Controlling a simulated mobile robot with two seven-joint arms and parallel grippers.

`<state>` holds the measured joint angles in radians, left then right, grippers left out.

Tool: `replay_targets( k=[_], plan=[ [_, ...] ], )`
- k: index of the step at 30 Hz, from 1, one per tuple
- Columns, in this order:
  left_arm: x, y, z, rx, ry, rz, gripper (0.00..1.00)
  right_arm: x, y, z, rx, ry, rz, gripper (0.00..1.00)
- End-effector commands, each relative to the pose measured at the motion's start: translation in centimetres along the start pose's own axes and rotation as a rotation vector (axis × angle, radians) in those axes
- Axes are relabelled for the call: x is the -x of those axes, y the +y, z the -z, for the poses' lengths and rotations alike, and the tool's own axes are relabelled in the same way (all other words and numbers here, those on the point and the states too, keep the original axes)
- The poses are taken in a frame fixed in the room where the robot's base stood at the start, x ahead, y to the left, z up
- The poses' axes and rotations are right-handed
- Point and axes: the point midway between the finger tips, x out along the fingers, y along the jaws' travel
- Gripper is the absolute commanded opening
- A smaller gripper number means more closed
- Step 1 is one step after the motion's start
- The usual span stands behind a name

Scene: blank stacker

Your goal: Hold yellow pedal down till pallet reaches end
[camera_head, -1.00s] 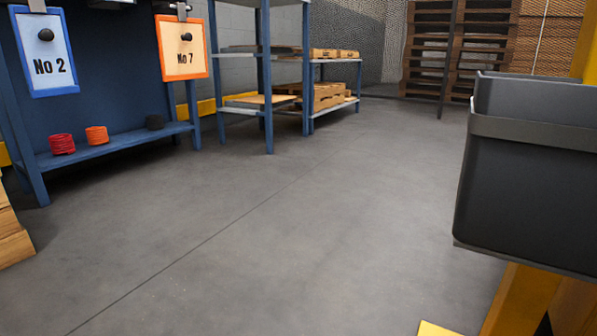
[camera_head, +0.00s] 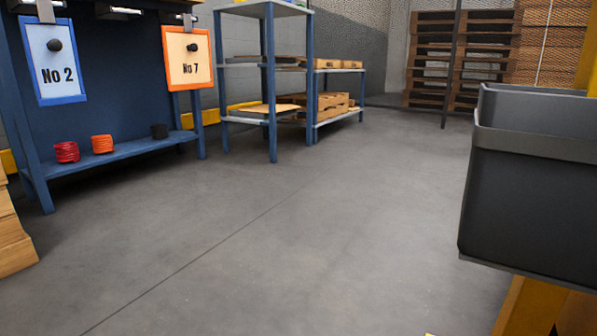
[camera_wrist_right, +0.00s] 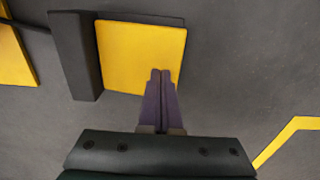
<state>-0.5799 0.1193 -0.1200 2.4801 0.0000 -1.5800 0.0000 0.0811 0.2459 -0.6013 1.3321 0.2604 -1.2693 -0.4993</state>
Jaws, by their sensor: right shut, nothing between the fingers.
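The yellow pedal (camera_wrist_right: 138,50) is a flat square plate in the right wrist view, above the grey floor with a dark block along its left side. My right gripper (camera_wrist_right: 160,73) is shut and empty. Its two fingertips overlap the pedal's lower right edge in the picture. I cannot tell whether they touch it or whether it is pressed down. In the head view a small yellow sliver (camera_head: 430,334) shows at the bottom edge; I cannot tell if it is the pedal. A moving pallet cannot be made out. My left gripper is not in view.
A dark grey bin (camera_head: 530,190) stands at the right over a yellow frame (camera_head: 522,302). Blue shelving (camera_head: 270,90) and a bench (camera_head: 125,160) stand at the left and back. Stacked wood (camera_head: 10,240) is at the left edge. The middle floor is clear.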

Motion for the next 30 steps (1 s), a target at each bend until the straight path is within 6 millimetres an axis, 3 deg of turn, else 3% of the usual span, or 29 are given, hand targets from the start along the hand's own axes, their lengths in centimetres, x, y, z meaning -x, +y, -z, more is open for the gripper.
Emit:
replay_targets(
  k=[14,30],
  plan=[
    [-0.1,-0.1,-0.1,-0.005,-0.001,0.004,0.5,-0.1,0.0,0.0,0.0,0.0,0.0,0.0],
    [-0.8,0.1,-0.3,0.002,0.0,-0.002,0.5,-1.7,0.0,0.0,0.001,0.0,0.0,0.0]
  ],
)
